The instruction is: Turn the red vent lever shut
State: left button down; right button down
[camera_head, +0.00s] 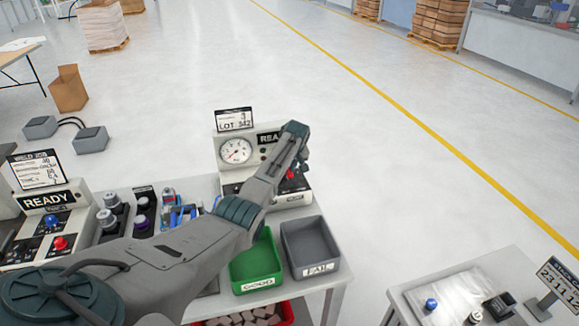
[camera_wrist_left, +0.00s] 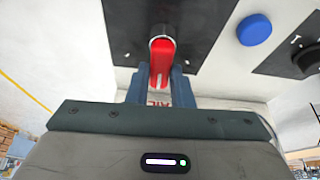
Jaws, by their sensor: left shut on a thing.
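The red vent lever (camera_wrist_left: 161,62) shows in the left wrist view on a dark panel of the white console. Its handle points down in that view, toward my gripper. My left gripper (camera_wrist_left: 161,90) is shut on the lever, with one blue-grey finger on each side of it. In the head view only a bit of red (camera_head: 291,174) shows beside my left gripper (camera_head: 298,162), and the arm hides most of the console front. My right gripper is not in view.
The console has a round gauge (camera_head: 236,151), and a blue button (camera_wrist_left: 254,29) is near the lever. A green GOOD bin (camera_head: 257,284) and a grey FAIL bin (camera_head: 325,268) stand in front. A READY console (camera_head: 45,200) is at the left.

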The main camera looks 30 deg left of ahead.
pick_arm(q)
jog(key=n+g+b, duration=0.1)
jog(key=n, duration=0.2)
jog(key=shift+s+a+n+y+b, duration=0.1)
jog(key=shift+n+y+b, duration=0.2)
jog(key=shift+n+y, duration=0.1)
jog(key=shift+s+f+n+g+b, duration=0.15)
jog(key=shift+n+g+b, duration=0.35)
jog(key=shift+n+b, duration=0.5)
jog(key=shift+s+r+n+g+b, duration=0.2)
jog(key=shift+n+g+b, duration=0.2)
jog(key=shift+n+b, duration=0.55)
jog(key=shift+n, duration=0.35)
jog(key=c, duration=1.3)
grip_release()
jog(key=shift+r, duration=0.1)
